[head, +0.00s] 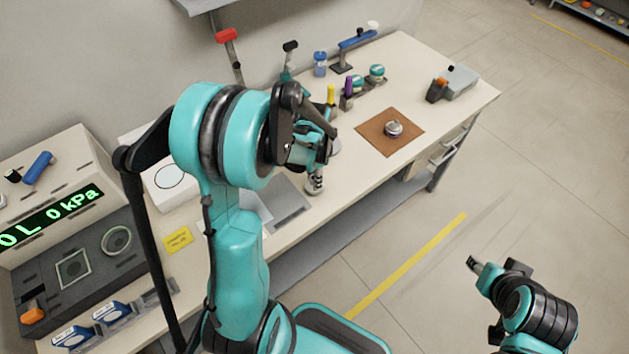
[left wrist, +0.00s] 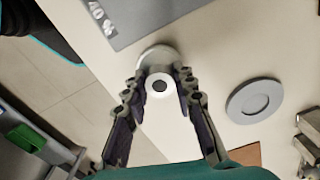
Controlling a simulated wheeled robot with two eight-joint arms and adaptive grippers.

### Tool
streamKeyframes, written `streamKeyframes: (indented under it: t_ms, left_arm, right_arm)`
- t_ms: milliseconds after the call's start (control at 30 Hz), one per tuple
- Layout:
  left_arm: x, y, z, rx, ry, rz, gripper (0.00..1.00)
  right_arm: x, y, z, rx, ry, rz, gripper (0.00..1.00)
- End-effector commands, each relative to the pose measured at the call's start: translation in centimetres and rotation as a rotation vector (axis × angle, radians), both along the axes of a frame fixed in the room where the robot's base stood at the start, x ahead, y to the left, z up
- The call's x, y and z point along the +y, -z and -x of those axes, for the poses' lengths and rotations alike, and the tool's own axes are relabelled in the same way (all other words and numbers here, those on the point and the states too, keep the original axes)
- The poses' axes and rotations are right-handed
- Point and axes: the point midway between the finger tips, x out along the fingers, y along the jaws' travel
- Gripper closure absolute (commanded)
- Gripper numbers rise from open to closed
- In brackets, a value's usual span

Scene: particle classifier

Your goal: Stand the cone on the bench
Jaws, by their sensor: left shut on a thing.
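The cone shows in the left wrist view as a pale, round-based piece (left wrist: 155,55) with a white top and a dark hole facing the camera. My left gripper (left wrist: 160,80) has a finger on each side of it and is shut on it. Its wide base faces the bench, but I cannot tell whether it touches. In the head view my left gripper (head: 315,183) is low over the bench (head: 340,197), where the cone is mostly hidden by the fingers. My right gripper (head: 474,264) is over the floor, away from the bench; its jaws are too small to read.
A grey ringed disc (left wrist: 255,101) lies beside the cone. A brown mat (head: 372,136) with a small round piece is farther right. A grey plate (head: 285,205) lies left of the gripper. Several tools and bottles stand along the back. A display console (head: 50,185) fills the left.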

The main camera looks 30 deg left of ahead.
Motion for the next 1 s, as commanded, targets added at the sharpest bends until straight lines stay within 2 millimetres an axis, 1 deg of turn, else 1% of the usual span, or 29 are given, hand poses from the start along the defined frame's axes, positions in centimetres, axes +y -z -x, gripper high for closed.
streamKeyframes:
  t_ms: [33, 233, 367, 400, 467, 500, 767, 833, 933, 1000]
  left_arm:
    - [0.0, 0.5, 0.0, 0.0, 0.0, 0.0, 1.0]
    - [0.0, 0.3, 0.0, 0.0, 0.0, 0.0, 1.0]
    - [0.0, 0.7, 0.0, 0.0, 0.0, 0.0, 1.0]
    - [0.0, 0.8, 0.0, 0.0, 0.0, 0.0, 0.72]
    - [0.0, 0.7, 0.0, 0.0, 0.0, 0.0, 0.56]
    - [0.0, 0.7, 0.0, 0.0, 0.0, 0.0, 0.53]
    - [0.0, 0.6, 0.0, 0.0, 0.0, 0.0, 0.53]
    - [0.0, 0.3, 0.0, 0.0, 0.0, 0.0, 0.53]
    - [0.0, -0.8, 0.0, 0.0, 0.0, 0.0, 0.53]
    - [0.0, -2.2, 0.0, 0.0, 0.0, 0.0, 0.53]
  right_arm:
    - [0.0, 0.3, 0.0, 0.0, 0.0, 0.0, 0.6]
    - [0.0, 0.1, 0.0, 0.0, 0.0, 0.0, 0.6]
    - [0.0, 0.5, 0.0, 0.0, 0.0, 0.0, 0.6]
    - [0.0, 0.5, 0.0, 0.0, 0.0, 0.0, 0.6]
    - [0.0, 0.4, 0.0, 0.0, 0.0, 0.0, 0.6]
    - [0.0, 0.4, 0.0, 0.0, 0.0, 0.0, 0.6]
    - [0.0, 0.4, 0.0, 0.0, 0.0, 0.0, 0.6]
    - [0.0, 0.1, 0.0, 0.0, 0.0, 0.0, 0.6]
    - [0.0, -0.4, 0.0, 0.0, 0.0, 0.0, 0.6]
    - [0.0, -1.0, 0.0, 0.0, 0.0, 0.0, 0.6]
